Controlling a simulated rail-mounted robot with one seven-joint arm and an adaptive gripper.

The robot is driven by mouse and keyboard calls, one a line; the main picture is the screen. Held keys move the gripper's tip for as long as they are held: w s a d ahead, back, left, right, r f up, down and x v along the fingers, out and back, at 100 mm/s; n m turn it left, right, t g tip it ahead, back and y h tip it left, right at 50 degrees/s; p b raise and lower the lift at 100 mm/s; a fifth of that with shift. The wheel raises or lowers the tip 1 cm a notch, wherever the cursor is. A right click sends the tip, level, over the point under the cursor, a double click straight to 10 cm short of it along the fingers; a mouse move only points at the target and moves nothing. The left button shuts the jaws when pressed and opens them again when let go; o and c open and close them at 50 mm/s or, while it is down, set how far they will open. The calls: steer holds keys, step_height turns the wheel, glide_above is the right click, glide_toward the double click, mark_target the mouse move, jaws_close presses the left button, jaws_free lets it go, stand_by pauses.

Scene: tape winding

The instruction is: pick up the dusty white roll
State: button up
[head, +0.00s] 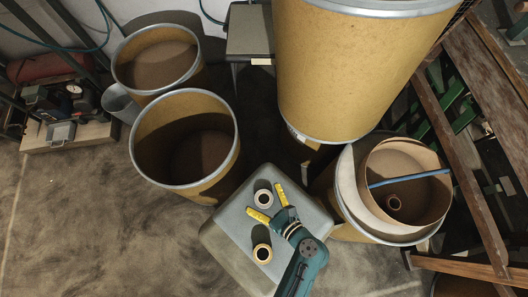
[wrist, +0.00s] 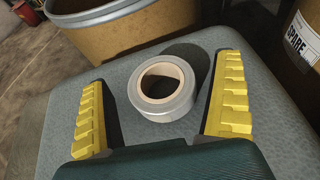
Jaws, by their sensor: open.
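A pale grey-white roll (wrist: 165,108) with a tan core lies flat on a grey box top (wrist: 62,110). In the head view the roll (head: 263,206) sits near the far part of the box top. My gripper (head: 266,202) is open, with its yellow fingers reaching toward the roll. In the wrist view the gripper (wrist: 162,78) has one finger on each side of the roll, with a gap on both sides. The roll is not gripped. A second roll (head: 262,261), dark-sided with a pale yellow core, lies nearer on the same box top, beside my arm.
Open fibre drums stand at the left (head: 137,150) and far left (head: 117,75). A tall drum (head: 350,75) stands behind the box. The right drum (head: 342,200) holds a brown roll (head: 393,209) and a blue rod (head: 410,179). Floor is clear at lower left.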

steer(key=c, duration=1.2)
steer(key=shift+r, duration=0.15)
